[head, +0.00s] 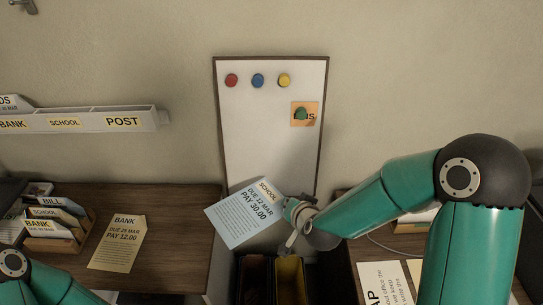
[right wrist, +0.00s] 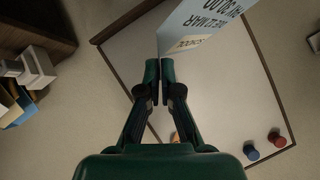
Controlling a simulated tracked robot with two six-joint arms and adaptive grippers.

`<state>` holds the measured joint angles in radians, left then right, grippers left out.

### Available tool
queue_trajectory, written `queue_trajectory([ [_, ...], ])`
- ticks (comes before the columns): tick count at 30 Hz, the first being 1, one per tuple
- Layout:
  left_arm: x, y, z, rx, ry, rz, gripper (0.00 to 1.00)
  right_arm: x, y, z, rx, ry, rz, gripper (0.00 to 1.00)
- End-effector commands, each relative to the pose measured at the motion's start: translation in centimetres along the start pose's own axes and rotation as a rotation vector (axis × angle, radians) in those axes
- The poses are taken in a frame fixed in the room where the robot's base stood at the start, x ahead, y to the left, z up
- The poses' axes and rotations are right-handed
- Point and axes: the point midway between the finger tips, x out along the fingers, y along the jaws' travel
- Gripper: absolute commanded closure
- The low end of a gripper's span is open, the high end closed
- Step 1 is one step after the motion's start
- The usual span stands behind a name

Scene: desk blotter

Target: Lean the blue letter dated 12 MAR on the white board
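The pale blue letter (head: 243,214), marked SCHOOL, DUE 12 MAR and PAY 30.00, is held tilted in front of the lower part of the white board (head: 262,145). My right gripper (head: 290,208) is shut on the letter's right edge. In the right wrist view, the fingertips (right wrist: 159,72) pinch a corner of the blue letter (right wrist: 192,25), with the white board (right wrist: 225,95) behind. I cannot tell whether the letter touches the board. The board stands upright against the wall. My left gripper is out of view; only part of that arm shows at bottom left.
Red (head: 231,80), blue (head: 258,80) and yellow (head: 284,80) magnets sit on the board, and a green one (head: 301,114) holds an orange note (head: 312,107). A yellow BANK letter (head: 118,242) lies on the left desk. Dark bins (head: 255,278) stand below the board. A wall rack (head: 85,121) hangs left.

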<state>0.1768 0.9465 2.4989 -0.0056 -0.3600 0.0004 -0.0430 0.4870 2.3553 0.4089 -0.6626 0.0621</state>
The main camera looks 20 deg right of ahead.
Motion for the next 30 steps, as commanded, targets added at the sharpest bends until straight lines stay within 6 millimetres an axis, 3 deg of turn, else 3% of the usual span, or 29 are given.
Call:
queue_trajectory([
  [11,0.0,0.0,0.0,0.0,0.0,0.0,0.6,0.1,-0.8,-0.6,-0.08,0.024,-0.012,1.0],
  [14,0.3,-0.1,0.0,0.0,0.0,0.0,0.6,0.3,-2.8,-1.8,-0.214,0.061,-0.049,1.0],
  [21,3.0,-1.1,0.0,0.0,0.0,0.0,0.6,0.6,-10.2,-6.5,-0.628,0.15,-0.271,1.0],
  [30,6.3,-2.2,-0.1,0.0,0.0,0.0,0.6,0.2,-12.7,-9.2,-0.861,0.248,-0.444,1.0],
])
